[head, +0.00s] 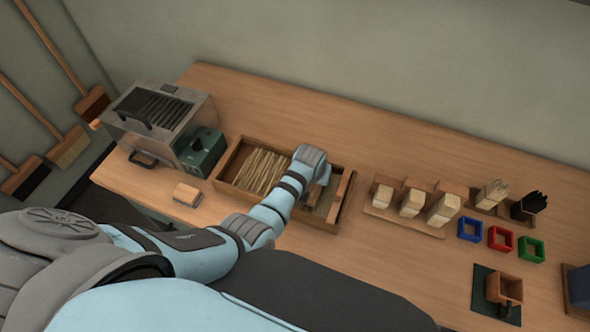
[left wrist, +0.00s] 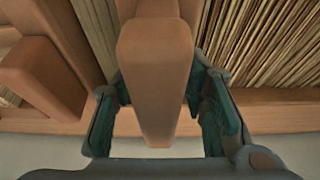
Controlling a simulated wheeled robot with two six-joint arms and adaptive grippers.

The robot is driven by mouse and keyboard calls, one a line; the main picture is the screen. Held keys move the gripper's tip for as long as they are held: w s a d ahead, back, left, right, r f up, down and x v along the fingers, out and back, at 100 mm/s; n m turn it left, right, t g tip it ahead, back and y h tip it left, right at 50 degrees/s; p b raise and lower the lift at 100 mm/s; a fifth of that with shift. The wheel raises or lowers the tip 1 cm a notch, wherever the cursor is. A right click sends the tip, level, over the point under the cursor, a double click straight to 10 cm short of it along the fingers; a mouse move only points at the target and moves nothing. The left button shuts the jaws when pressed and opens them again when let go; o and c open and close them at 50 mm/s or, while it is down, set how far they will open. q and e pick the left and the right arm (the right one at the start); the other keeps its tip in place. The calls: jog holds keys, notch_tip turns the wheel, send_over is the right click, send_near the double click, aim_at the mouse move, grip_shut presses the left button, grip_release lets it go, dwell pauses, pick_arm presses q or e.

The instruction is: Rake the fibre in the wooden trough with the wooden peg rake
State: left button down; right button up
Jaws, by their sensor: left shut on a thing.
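The wooden trough (head: 226,187) lies on the bench, with pale fibre (head: 262,172) in its left part. My left gripper (head: 322,180) is over the right part of the trough. In the left wrist view, my left gripper (left wrist: 165,115) is shut on a thick brown wooden handle (left wrist: 155,75), which I take to be the peg rake's. The rake's pegs are hidden, so I cannot tell whether they touch the fibre. My right gripper is not in view.
A rounded wooden piece (left wrist: 40,75) is beside the handle. A metal-and-glass machine (head: 160,112) and green box (head: 200,152) stand left of the trough, a small wood block (head: 187,194) in front. Wooden blocks (head: 412,203) and coloured frames (head: 501,239) are to the right.

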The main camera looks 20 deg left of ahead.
pick_arm(q)
jog(key=d, duration=0.3)
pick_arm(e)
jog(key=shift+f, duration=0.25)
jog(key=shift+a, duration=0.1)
pick_arm(q)
jog(key=shift+d, duration=0.4)
jog(key=shift+a, duration=0.2)
jog(key=a, duration=1.7)
jog(key=shift+s, duration=0.15)
jog(key=a+b, duration=0.1)
jog(key=a, duration=0.4)
jog(key=a+b, duration=0.1)
jog(key=a, duration=0.4)
jog(key=shift+s+a+f, duration=0.1)
jog(key=shift+a+f, duration=0.1)
jog(key=shift+a, duration=0.35)
jog(key=shift+r, duration=0.15)
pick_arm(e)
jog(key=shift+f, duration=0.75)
